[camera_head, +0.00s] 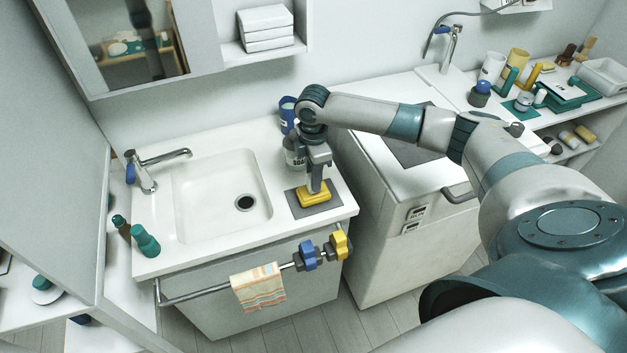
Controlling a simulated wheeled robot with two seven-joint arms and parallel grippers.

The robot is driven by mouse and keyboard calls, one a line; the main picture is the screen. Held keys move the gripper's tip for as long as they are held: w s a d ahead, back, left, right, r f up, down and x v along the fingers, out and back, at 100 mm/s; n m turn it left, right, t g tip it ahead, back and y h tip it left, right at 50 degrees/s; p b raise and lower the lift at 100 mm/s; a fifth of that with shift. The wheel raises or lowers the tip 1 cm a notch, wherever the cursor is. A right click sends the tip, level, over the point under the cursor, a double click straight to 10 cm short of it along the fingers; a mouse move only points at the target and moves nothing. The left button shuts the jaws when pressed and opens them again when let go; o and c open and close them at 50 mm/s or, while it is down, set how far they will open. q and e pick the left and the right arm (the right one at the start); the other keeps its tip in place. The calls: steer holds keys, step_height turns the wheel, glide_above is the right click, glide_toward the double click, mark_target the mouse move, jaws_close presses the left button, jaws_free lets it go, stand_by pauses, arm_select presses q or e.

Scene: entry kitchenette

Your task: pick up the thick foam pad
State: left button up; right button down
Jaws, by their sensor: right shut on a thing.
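The thick foam pad is a yellow block (312,198) at the front right corner of the sink counter. It is over a dark grey mat (298,212); I cannot tell whether it touches the mat or is just above it. My right gripper (315,187) points down from above and is shut on the pad, hiding part of its top. My left gripper is not in view.
The sink basin (200,205) lies to the left. A towel rail with a striped towel (258,288) and blue and yellow knobs runs along the counter front.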

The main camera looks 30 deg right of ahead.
steer(key=shift+r, duration=0.35)
steer(key=r, duration=0.1)
steer(key=r+b, duration=0.2)
steer(key=shift+s+d+r, duration=0.15)
steer(key=shift+s+d, duration=0.15)
steer(key=s+d+r+b, duration=0.2)
steer(key=s+d+r, duration=0.3)
steer(key=s, duration=0.4)
steer(key=shift+s+r+b, duration=0.25)
steer(key=shift+r+b, duration=0.1)
steer(key=shift+r, duration=0.45)
steer(key=shift+d, duration=0.1)
steer(key=c, duration=2)
jaws_free()
jaws_close()
steer(key=shift+w, duration=0.15)
